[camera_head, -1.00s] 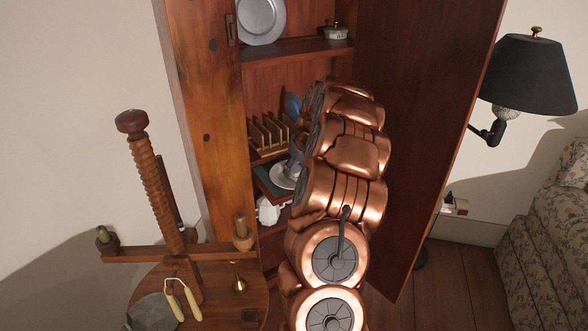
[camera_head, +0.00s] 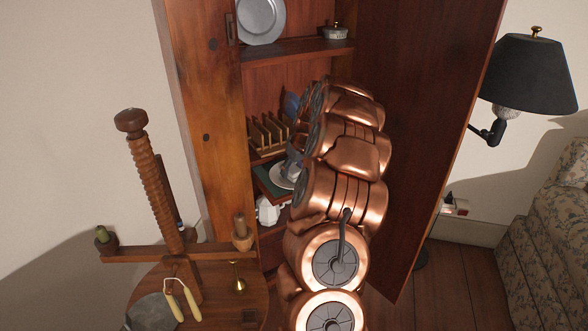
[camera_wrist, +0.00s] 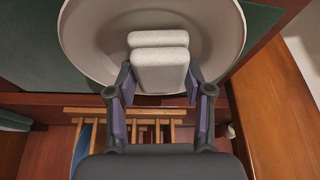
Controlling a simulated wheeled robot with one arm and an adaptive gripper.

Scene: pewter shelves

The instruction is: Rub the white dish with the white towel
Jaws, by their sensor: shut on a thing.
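The white dish (camera_wrist: 84,38) is a round, shallow dish with a raised rim. It fills the upper part of the wrist view and lies on a green-lined shelf; part of it also shows in the head view (camera_head: 279,180), left of my arm. My gripper (camera_wrist: 159,82) is shut on the white towel (camera_wrist: 158,60), a folded, rounded pad. The towel overlaps the dish's interior in the wrist view. I cannot tell whether they touch. In the head view the arm hides most of the gripper, and the towel cannot be made out.
A wooden rack (camera_head: 267,133) stands behind the dish, with a blue plate (camera_head: 290,105) near it. A white pot (camera_head: 268,210) stands below. The cupboard's open door (camera_head: 425,120) is close right of my arm. A wooden table (camera_head: 240,290) stands at the left front.

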